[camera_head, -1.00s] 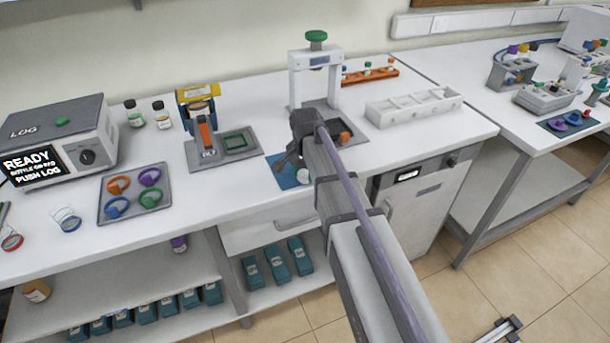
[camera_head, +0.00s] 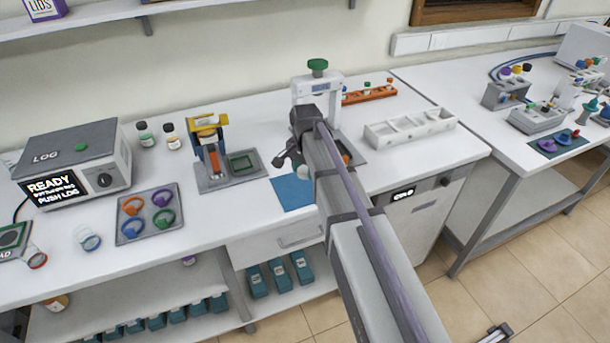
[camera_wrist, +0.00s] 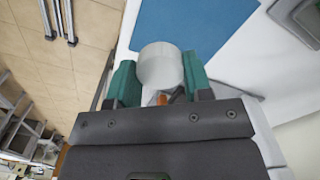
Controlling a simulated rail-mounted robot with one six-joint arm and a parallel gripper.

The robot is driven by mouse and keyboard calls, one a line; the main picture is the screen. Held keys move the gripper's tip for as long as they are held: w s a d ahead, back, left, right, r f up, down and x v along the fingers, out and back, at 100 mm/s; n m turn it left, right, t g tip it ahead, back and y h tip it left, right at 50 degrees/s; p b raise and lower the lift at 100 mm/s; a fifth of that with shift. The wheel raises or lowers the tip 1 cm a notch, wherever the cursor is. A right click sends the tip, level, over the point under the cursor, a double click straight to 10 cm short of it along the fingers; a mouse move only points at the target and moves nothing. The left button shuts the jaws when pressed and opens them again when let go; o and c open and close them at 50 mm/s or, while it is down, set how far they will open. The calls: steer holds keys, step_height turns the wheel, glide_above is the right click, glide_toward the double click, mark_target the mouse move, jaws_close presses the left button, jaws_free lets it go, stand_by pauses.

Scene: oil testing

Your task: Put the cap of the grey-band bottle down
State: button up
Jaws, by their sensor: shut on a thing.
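My gripper (camera_wrist: 160,78) shows in the wrist view with its two teal fingers on either side of a round white cap (camera_wrist: 160,62), shut on it. In the head view my gripper (camera_head: 297,166) is above the bench by the blue mat (camera_head: 290,193), and the white cap (camera_head: 303,173) shows small below it. In the wrist view the blue mat (camera_wrist: 195,25) lies beyond the cap, with bare surface visible. I cannot make out a grey-band bottle.
A white press with a green knob (camera_head: 317,65) stands just behind my arm. A grey station with a green square (camera_head: 242,162) is left of the mat. A white compartment tray (camera_head: 410,128) is to the right. The bench's front edge is close to the mat.

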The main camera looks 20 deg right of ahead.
glide_toward(299, 188)
step_height(299, 188, down, 8)
steer(key=b, duration=1)
steer(key=shift+r, duration=0.5)
steer(key=shift+f, duration=0.2)
steer(key=o, duration=0.9)
steer(key=shift+o, duration=0.2)
steer(key=shift+r, duration=0.1)
